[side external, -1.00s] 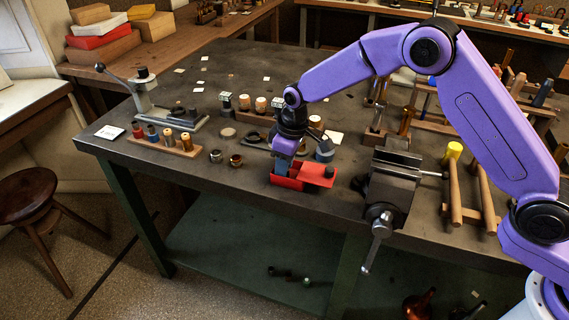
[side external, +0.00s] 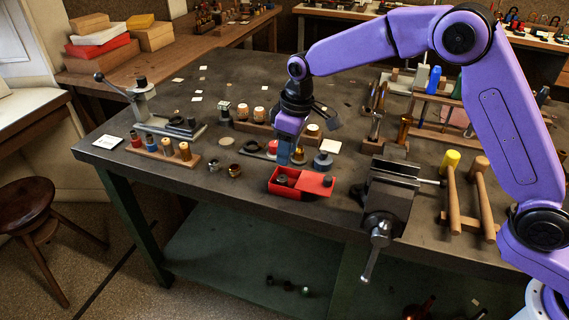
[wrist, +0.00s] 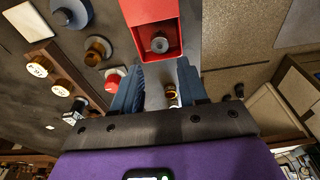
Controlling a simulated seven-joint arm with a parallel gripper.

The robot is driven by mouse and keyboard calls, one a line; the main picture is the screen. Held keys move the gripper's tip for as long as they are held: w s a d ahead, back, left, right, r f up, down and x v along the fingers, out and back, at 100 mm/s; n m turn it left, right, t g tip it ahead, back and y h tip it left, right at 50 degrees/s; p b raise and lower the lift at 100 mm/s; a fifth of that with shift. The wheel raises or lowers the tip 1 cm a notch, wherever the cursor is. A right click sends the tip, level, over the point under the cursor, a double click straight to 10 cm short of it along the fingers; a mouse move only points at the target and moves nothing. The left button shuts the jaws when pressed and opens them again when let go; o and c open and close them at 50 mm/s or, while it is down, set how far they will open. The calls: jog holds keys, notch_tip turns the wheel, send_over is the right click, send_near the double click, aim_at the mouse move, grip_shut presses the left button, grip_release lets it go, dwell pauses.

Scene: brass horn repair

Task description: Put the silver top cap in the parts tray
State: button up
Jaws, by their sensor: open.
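The parts tray (side external: 291,190) is an open red box with a flat red lid section at its right, near the front edge of the bench. It also shows in the wrist view (wrist: 133,16). A small round silver-grey cap (wrist: 160,43) lies inside the tray; it shows as a small dark shape in the side view (side external: 282,179). My gripper (side external: 285,160) is above the tray, apart from the cap. In the wrist view my gripper (wrist: 158,88) has its blue fingers spread with nothing held between them.
A grey vise (side external: 389,195) stands right of the tray. Small brass cups (side external: 235,170) and a wooden rack of spools (side external: 165,152) are to the left. Several caps and a blue-grey round part (side external: 323,160) stand behind the tray. Mallets (side external: 483,200) lie at right.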

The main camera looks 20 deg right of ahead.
jog(key=shift+s+d+r, duration=0.1)
jog(key=shift+s+r, duration=0.05)
jog(key=shift+r, duration=0.8)
jog(key=shift+s+d+r, duration=0.1)
jog(key=shift+r, duration=0.85)
jog(key=shift+s, duration=0.1)
jog(key=s+d+n, duration=0.1)
jog(key=s+d, duration=0.6)
jog(key=s, duration=0.5)
jog(key=s+d+n, duration=0.1)
jog(key=s+d, duration=0.6)
jog(key=s, duration=0.6)
jog(key=s+d+n+g, duration=0.1)
jog(key=s+d, duration=0.6)
jog(key=s, duration=0.5)
jog(key=shift+s+r+n+h, duration=0.2)
jog(key=shift+r+n+h, duration=0.15)
jog(key=shift+n+h, duration=0.05)
jog(key=shift+d, duration=0.1)
